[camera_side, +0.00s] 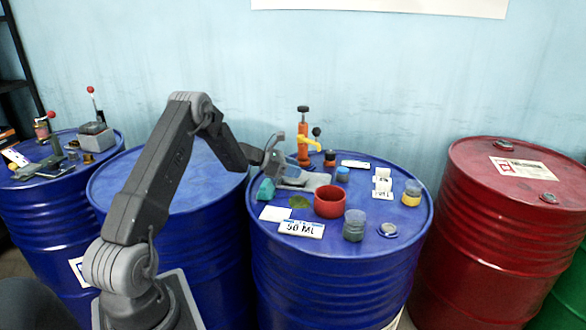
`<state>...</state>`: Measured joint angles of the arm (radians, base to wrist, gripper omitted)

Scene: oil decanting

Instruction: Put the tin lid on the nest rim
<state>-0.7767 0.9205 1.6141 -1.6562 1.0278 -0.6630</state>
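My gripper (274,158) is over the back left of the middle blue drum, beside an orange hand pump (303,140). Its fingers are small and dark here, so I cannot tell whether they are open or hold anything. I cannot clearly pick out the tin lid; a flat olive disc (299,202) lies left of a red open cup (330,202). The cup has a raised round rim and looks empty, but I cannot tell whether it is the nest. A small grey disc (388,230) lies at the front right of the drum top.
A "50 ML" card (301,228), a dark jar (354,225), a yellow-filled jar (411,192), a blue-capped bottle (342,174) and a teal item (266,190) crowd the blue drum top (325,252). A red drum (515,175) stands at right.

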